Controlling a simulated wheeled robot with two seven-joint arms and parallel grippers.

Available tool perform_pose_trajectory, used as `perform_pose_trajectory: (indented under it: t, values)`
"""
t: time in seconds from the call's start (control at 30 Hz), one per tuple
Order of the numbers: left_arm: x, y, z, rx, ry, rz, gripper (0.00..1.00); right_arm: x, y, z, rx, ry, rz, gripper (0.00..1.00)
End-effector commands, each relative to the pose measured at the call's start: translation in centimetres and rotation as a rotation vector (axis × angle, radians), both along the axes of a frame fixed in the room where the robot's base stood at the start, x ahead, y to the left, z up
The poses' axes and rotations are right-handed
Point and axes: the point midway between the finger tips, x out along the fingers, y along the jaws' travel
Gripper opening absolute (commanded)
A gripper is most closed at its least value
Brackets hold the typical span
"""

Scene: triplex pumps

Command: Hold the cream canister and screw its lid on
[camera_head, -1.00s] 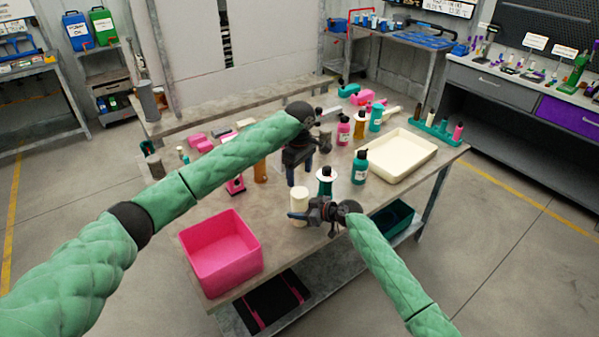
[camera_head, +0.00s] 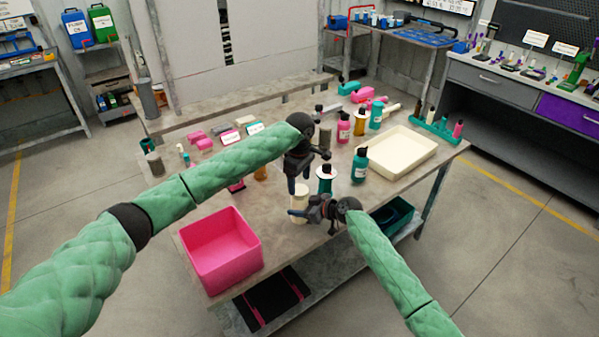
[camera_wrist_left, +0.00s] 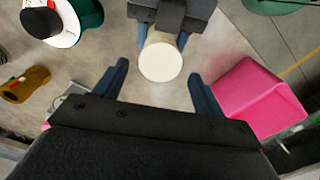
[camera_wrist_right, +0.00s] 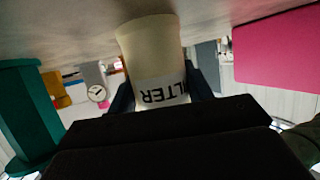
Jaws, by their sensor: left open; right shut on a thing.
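The cream canister (camera_head: 300,203) stands upright near the front edge of the table. My right gripper (camera_head: 306,212) is shut around its side; in the right wrist view the canister (camera_wrist_right: 150,50) sits between the fingers, with a white label reading "LTER" upside down. My left gripper (camera_head: 299,180) is open and points down just above the canister. In the left wrist view, a flat cream disc (camera_wrist_left: 160,62), apparently the lid, covers the canister's top. It lies between and slightly beyond the open left fingertips (camera_wrist_left: 160,82), not gripped. The lid's seating is hidden.
A pink bin (camera_head: 222,250) stands left of the canister at the table's front. A dark-capped white and green bottle (camera_head: 325,180) stands close behind right. A teal bottle (camera_head: 360,166) and a cream tray (camera_head: 397,153) are farther right.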

Motion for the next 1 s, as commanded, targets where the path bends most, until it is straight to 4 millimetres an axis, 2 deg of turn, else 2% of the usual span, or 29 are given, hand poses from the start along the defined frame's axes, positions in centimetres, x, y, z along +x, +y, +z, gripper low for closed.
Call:
perform_pose_trajectory:
  t: [0.1, 0.3, 0.7, 0.93, 1.0]
  values:
    - [0.0, 0.0, -1.6, 0.001, 0.001, 0.0, 0.7, 0.0, 0.0, 0.0, 0.0, 0.0, 0.0, 0.0]
    - [0.0, 0.0, -3.3, 0.001, 0.001, -0.001, 0.7, 0.0, 0.0, 0.0, 0.0, 0.0, 0.0, 0.0]
    - [0.0, 0.0, -3.8, 0.0, 0.0, -0.001, 0.7, 0.0, 0.0, 0.0, 0.0, 0.0, 0.0, 0.0]
    - [0.0, 0.0, -3.7, 0.0, 0.0, -0.001, 0.25, 0.0, 0.0, 0.0, 0.0, 0.0, 0.0, 0.0]
    - [0.0, 0.0, -3.7, 0.0, 0.0, -0.005, 0.25, 0.0, 0.0, 0.0, 0.0, 0.0, 0.0, 0.0]
